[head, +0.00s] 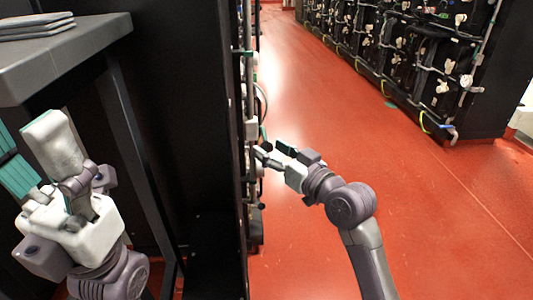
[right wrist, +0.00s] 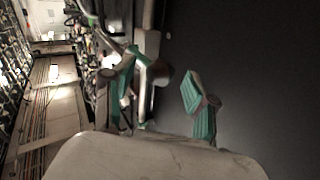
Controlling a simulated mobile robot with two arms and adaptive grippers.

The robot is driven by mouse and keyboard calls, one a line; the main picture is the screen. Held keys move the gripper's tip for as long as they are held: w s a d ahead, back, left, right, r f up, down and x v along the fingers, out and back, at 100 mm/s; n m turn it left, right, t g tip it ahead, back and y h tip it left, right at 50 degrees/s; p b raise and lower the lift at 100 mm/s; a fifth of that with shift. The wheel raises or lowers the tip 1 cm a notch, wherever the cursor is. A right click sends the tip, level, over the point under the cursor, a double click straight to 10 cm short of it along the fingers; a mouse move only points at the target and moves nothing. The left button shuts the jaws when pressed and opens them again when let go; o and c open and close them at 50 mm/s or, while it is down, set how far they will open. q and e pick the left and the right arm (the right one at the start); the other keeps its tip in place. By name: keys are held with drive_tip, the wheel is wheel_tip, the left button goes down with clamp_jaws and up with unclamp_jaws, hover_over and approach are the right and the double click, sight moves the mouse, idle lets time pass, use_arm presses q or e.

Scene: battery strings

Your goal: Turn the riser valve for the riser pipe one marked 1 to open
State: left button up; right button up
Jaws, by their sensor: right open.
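In the head view my right gripper (head: 272,151) is at the near rack's pipe-side face, its fingers beside small fittings there. In the right wrist view its teal-padded fingers (right wrist: 168,82) stand apart, with a gap between them. A dark, rounded knob-like part (right wrist: 162,73) shows near the left finger; I cannot tell whether it is the riser valve or whether it is touched. A pale vertical pipe (right wrist: 147,45) runs behind it. No mark 1 is readable. My left gripper (head: 38,158) is at the lower left, its fingers apart and nothing seen between them.
The black near rack (head: 185,130) stands edge-on, its pipes seen at a steep angle. A grey table (head: 85,50) with flat grey items (head: 35,25) is at the upper left. The red floor (head: 430,200) is clear to the right, up to another rack (head: 425,65).

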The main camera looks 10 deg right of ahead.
drive_tip(key=shift+x, duration=1.1)
clamp_jaws()
